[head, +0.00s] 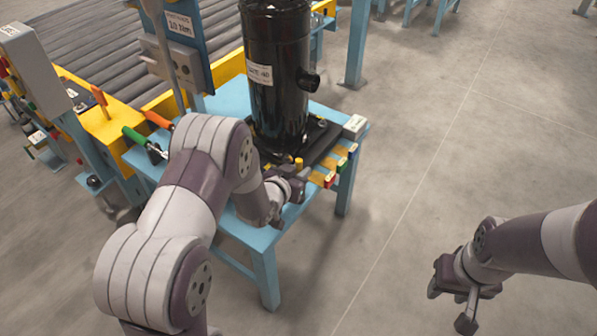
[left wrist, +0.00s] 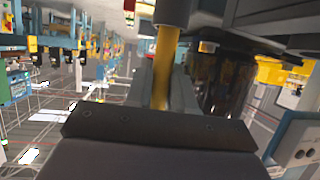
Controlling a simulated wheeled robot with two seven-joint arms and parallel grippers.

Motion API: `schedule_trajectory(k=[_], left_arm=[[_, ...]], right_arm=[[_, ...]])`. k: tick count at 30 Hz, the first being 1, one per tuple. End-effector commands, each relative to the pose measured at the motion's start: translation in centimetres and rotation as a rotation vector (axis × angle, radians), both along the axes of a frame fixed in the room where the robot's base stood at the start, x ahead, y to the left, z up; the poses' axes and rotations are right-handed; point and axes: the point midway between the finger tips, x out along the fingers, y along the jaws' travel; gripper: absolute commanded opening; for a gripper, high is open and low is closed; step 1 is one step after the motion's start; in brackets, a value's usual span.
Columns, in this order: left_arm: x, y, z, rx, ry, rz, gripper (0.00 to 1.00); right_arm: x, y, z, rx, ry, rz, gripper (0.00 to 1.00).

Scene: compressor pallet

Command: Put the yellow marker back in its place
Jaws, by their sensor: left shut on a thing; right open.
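My left gripper (head: 290,182) is shut on the yellow marker (left wrist: 165,62), which stands between the two fingers in the left wrist view. In the head view a short yellow end (head: 298,163) shows just above the fingers. The gripper is at the near edge of the blue table (head: 238,232), in front of the black compressor (head: 275,75). A row of coloured pieces, with red (head: 330,180), green (head: 341,163) and blue (head: 352,150) ends, lies along the table's right edge, just right of the gripper. My right gripper (head: 452,302) is open and empty over the floor at right.
A small white labelled box (head: 354,126) sits at the table's right corner. Green-handled (head: 134,135) and orange-handled (head: 158,119) tools stand left of the compressor. A roller conveyor (head: 110,45) lies behind. The floor (head: 440,140) at right is clear.

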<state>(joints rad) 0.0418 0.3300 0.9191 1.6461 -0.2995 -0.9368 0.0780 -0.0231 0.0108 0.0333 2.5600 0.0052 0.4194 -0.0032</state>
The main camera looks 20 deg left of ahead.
Motion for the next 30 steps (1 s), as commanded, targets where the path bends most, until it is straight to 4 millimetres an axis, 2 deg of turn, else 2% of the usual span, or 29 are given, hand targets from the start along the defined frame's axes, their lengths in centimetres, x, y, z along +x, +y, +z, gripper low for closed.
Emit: schedule_trajectory(k=[17, 18, 20, 30], left_arm=[[0.0, 0.0, -1.3, 0.0, 0.0, 0.0, 0.01], [0.0, 0.0, -1.2, 0.0, 0.0, 0.0, 0.33], [0.0, 0.0, -1.1, 0.0, 0.0, 0.0, 0.52], [-0.4, 0.1, -0.8, 0.0, 0.001, 0.0, 0.53]], right_arm=[[0.0, 0.0, -1.0, 0.0, 0.0, 0.0, 0.43], [0.0, 0.0, -0.9, 0.0, 0.0, 0.0, 0.43], [0.0, 0.0, -0.9, 0.0, 0.0, 0.0, 0.43], [0.0, 0.0, -0.6, 0.0, 0.0, 0.0, 0.43]])
